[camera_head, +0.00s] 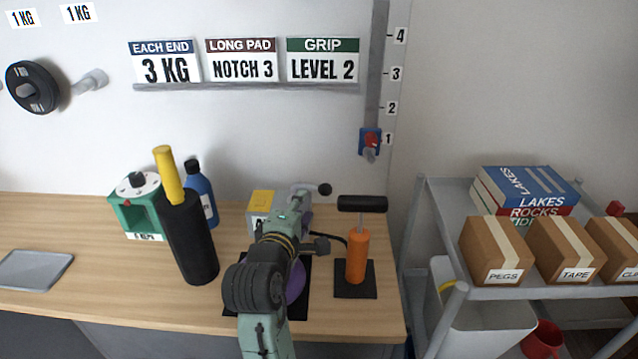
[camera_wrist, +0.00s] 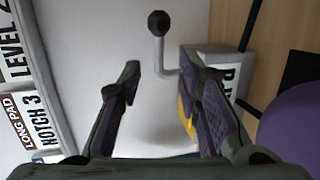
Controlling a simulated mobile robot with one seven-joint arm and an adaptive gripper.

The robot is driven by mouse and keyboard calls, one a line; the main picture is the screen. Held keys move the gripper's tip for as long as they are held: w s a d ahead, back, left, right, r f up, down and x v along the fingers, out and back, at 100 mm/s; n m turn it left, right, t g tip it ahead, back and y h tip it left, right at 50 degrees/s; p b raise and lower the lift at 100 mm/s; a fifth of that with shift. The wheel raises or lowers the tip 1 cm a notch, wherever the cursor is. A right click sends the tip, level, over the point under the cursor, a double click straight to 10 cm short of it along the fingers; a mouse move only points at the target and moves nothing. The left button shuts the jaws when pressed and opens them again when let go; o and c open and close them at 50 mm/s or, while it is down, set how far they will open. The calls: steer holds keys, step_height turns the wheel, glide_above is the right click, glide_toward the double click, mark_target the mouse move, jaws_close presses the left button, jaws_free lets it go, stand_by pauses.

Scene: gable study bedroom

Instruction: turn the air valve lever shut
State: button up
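The air valve is a grey box with a yellow patch (camera_head: 262,197), at the back of the desk. Part of its label is hidden by my arm. In the wrist view its grey body (camera_wrist: 223,70) is at the right, partly behind a finger. Its bent grey lever (camera_wrist: 159,52) ends in a black ball knob (camera_wrist: 158,22); the knob also shows in the head view (camera_head: 325,189). My gripper (camera_wrist: 163,72) is open, its purple-padded fingers on either side of the lever's bend in the wrist view. I cannot tell whether either finger touches it. In the head view my gripper (camera_head: 302,200) is beside the valve.
An orange pump (camera_head: 357,257) with a black handle stands right of my arm. A purple ball (camera_head: 297,284) is partly hidden behind my arm. A black roller with yellow handle (camera_head: 190,235), a blue bottle (camera_head: 201,188) and a green device (camera_head: 125,208) stand left. A shelf cart (camera_head: 510,290) is right.

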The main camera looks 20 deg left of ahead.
mark_target(311, 188)
steer(key=p+x, duration=0.1)
steer(key=x, duration=0.9)
steer(key=shift+w+a+p, duration=0.1)
steer(key=shift+p, duration=0.25)
steer(key=c, duration=0.7)
jaws_close()
steer(key=shift+r, duration=0.15)
